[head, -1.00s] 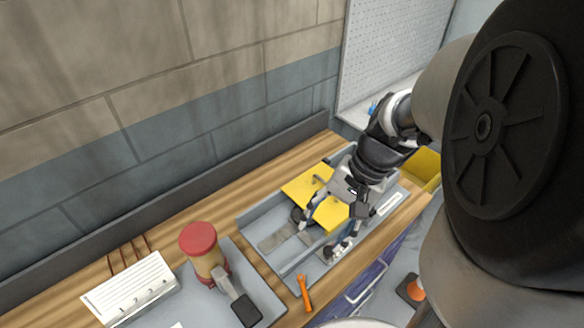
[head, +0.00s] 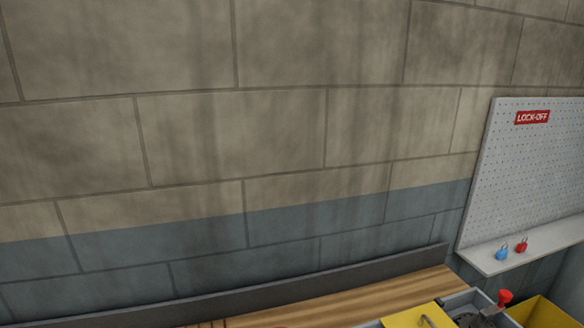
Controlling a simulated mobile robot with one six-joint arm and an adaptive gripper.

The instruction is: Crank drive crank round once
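A red knob (head: 504,297) shows at the bottom right, at the end of a light grey bar in a grey tray (head: 470,297). It looks like the handle of the drive crank, but the picture's lower edge cuts the mechanism off. A dark round part (head: 467,320) sits just left of the bar, partly cut off. A yellow plate (head: 405,319) with a small metal handle (head: 427,321) lies to the left of these. My gripper is not in view, so its hold and its place relative to the crank cannot be seen.
A block wall fills most of the view. A pegboard (head: 535,165) with a red LOCK-OFF sign (head: 532,117) hangs at the right. Its ledge (head: 540,247) holds a blue padlock (head: 502,252) and a red padlock (head: 521,245). A yellow bin (head: 545,312) is at bottom right. Bare wooden bench (head: 330,301) shows below.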

